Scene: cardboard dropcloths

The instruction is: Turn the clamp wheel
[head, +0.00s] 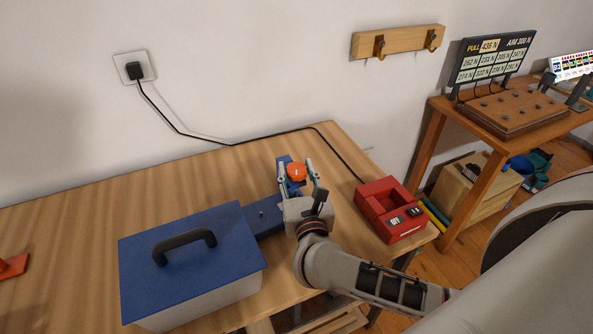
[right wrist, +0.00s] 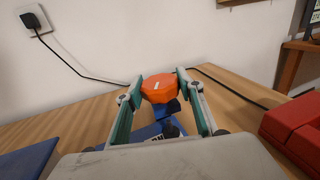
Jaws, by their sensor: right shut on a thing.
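The clamp wheel (head: 297,171) is an orange, many-sided knob with a small pale mark on its face. It sits on a blue clamp (head: 262,217) on the wooden table. My right gripper (head: 298,177) has its two fingers on either side of the wheel and is shut on it. In the right wrist view the orange wheel (right wrist: 159,88) lies between the fingertips, with blue clamp parts (right wrist: 172,110) below it. My right gripper hides part of the clamp. My left gripper is not in view.
A box with a blue lid (head: 190,245) and dark handle stands left of the clamp. A red box with switches (head: 390,208) stands to the right. A black cable runs from the wall socket (head: 134,68) behind the clamp. The table's back left is clear.

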